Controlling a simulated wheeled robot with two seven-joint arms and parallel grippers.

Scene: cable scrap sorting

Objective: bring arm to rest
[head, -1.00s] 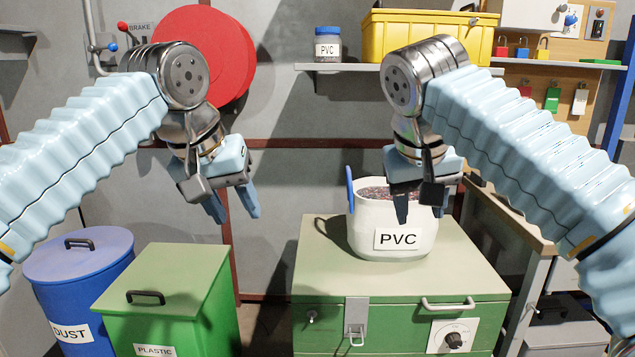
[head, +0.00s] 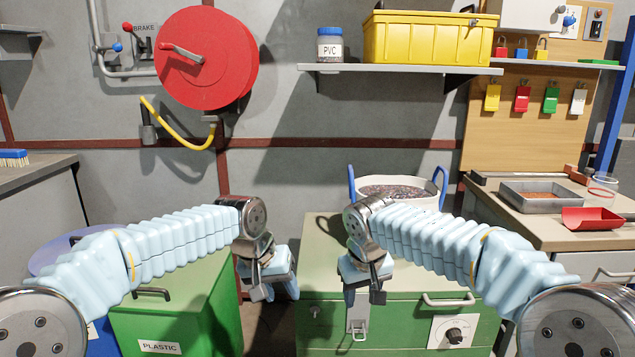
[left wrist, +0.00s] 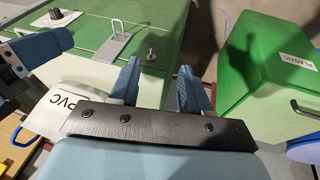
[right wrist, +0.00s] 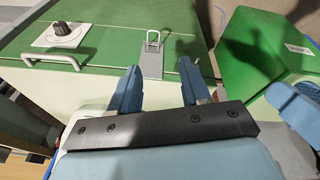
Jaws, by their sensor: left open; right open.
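My left gripper (head: 273,290) hangs low in front of the green cabinet's left side, open, with nothing between its fingers. In the left wrist view its two blue fingers (left wrist: 160,88) stand apart. My right gripper (head: 363,296) hangs in front of the cabinet's front face, open and empty. In the right wrist view its fingers (right wrist: 160,88) are also apart. Both arms are folded low, with the forearms pointing inward.
The green cabinet (head: 320,245) carries a white tub (head: 403,200) of granules, partly hidden by my right arm. A green plastic bin (head: 205,315) stands at left, partly behind my left arm. A workbench (head: 540,228) is at right. A PVC label (left wrist: 62,105) shows below.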

